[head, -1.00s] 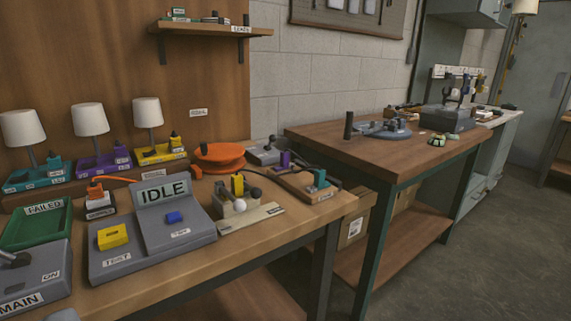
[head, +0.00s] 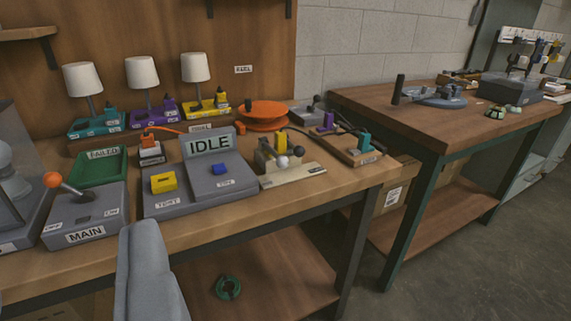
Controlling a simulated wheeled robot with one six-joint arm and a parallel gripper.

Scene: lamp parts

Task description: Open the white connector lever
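A small white connector block (head: 151,155) with an orange lever (head: 149,139) on top stands on the near workbench, between the green tray and the grey IDLE test unit. An orange wire runs from behind it to the right, towards the orange spool. The block is small in the head view, and I cannot tell the exact angle of its lever. My gripper's fingertips are not in view.
The MAIN box (head: 84,217) with an orange-knobbed lever is at the left. The green FAILED tray (head: 101,167) and the IDLE test unit (head: 205,181) flank the connector. Three white-shaded lamps stand behind. The orange spool (head: 263,112) is at right. The floor at lower right is clear.

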